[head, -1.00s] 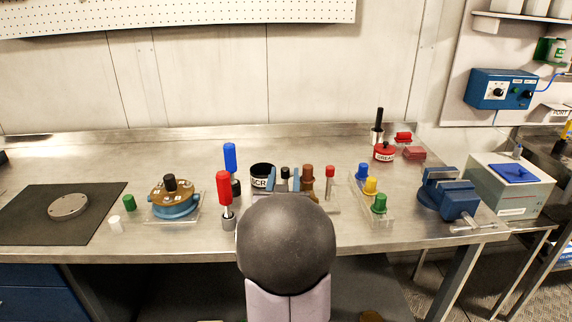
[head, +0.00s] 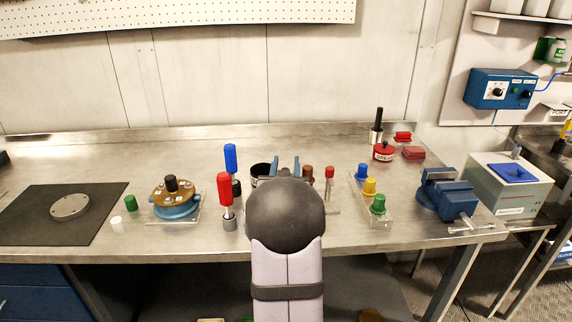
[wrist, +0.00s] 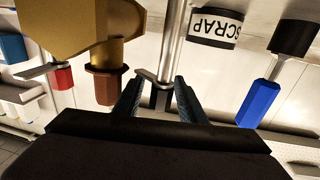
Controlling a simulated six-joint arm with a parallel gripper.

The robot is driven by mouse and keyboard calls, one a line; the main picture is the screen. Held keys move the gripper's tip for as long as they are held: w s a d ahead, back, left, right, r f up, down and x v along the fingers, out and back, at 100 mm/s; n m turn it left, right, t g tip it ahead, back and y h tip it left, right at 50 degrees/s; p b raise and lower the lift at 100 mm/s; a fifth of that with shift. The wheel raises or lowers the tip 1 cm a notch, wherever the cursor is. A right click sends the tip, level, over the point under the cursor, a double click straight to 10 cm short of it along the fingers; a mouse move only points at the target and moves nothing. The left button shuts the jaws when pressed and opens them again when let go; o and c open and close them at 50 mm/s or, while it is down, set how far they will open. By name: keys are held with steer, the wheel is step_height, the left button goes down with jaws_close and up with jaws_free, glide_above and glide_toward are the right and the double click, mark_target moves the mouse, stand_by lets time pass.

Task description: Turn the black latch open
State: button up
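In the wrist view my gripper (wrist: 158,84) has its two blue-grey fingers apart. A black piece (wrist: 160,98), which appears to be the latch, sits between them on a thin metal lever beside a shiny upright rod (wrist: 175,40). I see gaps between it and the fingers, so no grip shows. A brass body (wrist: 75,30) with a brown knob (wrist: 104,86) is close on the left. In the head view my gripper (head: 285,162) is over the middle of the bench, and my own wrist hides the latch there.
The black SCRAP cup (head: 261,170) is just left of my gripper in the head view. Blue-handled (head: 230,160) and red-handled (head: 224,189) tools stand further left. A red-topped piece (head: 329,171) and a tray of coloured caps (head: 370,187) are to the right.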

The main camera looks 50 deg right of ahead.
jaws_close()
steer(key=shift+f+n+t+y+b, duration=0.1)
steer(key=shift+n+t+y+b, duration=0.3)
steer(key=shift+t+b, duration=0.15)
steer(key=shift+w+a+n+t+y+p, duration=0.2)
steer(key=shift+a+n+t+y+p, duration=0.2)
steer(key=shift+n+t+y, duration=0.85)
steer(key=shift+w+a+n+t+y+p, duration=0.25)
steer(key=shift+n+t+y+p, duration=0.25)
steer(key=shift+n+y, duration=0.85)
steer(key=shift+w+a+n+t+y+p, duration=0.3)
steer(key=shift+n+t+y, duration=0.5)
steer(key=shift+y, duration=1)
steer(key=shift+s+a, duration=0.1)
steer(key=shift+o, duration=0.7)
jaws_free()
